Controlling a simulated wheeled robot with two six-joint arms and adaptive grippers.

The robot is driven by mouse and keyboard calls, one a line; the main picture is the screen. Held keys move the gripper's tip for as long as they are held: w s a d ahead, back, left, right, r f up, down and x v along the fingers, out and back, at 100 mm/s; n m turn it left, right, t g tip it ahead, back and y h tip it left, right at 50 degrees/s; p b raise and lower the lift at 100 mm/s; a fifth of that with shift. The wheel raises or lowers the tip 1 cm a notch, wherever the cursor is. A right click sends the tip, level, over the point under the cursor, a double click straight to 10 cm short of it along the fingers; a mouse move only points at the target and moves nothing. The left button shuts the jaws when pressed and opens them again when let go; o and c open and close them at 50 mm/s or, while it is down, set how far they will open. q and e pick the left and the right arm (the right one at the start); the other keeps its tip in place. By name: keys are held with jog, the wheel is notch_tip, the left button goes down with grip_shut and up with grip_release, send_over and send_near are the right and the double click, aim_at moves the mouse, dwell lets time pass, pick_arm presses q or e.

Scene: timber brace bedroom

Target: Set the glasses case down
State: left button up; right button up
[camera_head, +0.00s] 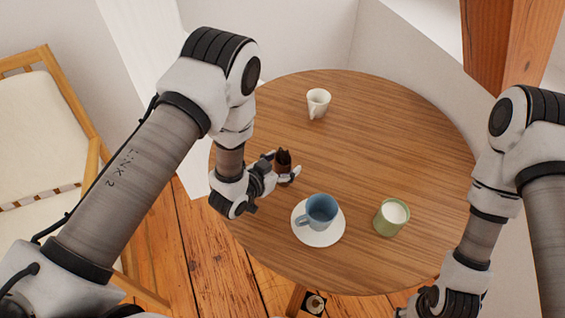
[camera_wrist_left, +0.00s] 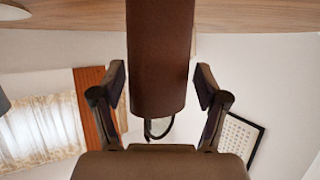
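The dark brown glasses case (camera_head: 282,160) is upright at the left part of the round wooden table, with a jagged-looking top. In the left wrist view the case (camera_wrist_left: 160,60) runs between the two fingers, with a narrow gap visible on each side. My left gripper (camera_head: 283,174) is open around it, one finger on either side. Whether the case's lower end touches the table cannot be seen clearly. My right gripper (camera_head: 425,303) is partly cut off at the bottom edge of the head view, and its fingers cannot be made out.
On the table (camera_head: 400,130), a blue cup (camera_head: 321,210) stands on a white saucer (camera_head: 318,236) close to the left gripper. A green cup (camera_head: 391,216) is right of it. A white cup (camera_head: 318,103) stands farther back. The table's right side is clear.

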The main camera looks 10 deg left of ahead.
pick_arm(q)
jog(key=shift+r, duration=0.2)
jog(key=b+v, duration=0.1)
jog(key=v, duration=1.1)
jog(key=shift+b, duration=0.35)
dwell(0.7)
